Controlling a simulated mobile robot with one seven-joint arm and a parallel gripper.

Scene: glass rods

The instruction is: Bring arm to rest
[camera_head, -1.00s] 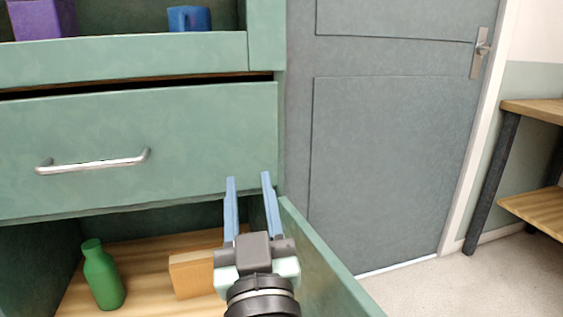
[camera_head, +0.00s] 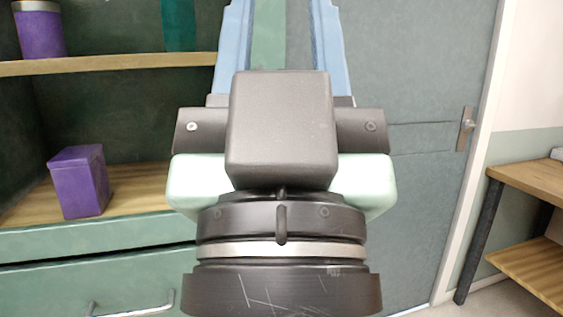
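My gripper (camera_head: 281,15) fills the middle of the head view, close to the camera and pointing up and away. Its two blue fingers stand apart, and no object shows between them. The fingertips run to the top edge of the picture, so their very ends are cut off. Behind the gap are the cabinet's green side edge and the grey door (camera_head: 415,80).
At left, the green cabinet has a shelf (camera_head: 130,63) with a purple jar (camera_head: 38,32) and a dark green item (camera_head: 178,25). A purple box (camera_head: 79,182) sits lower. A drawer handle (camera_head: 130,308) shows below. A wooden table (camera_head: 540,178) stands right.

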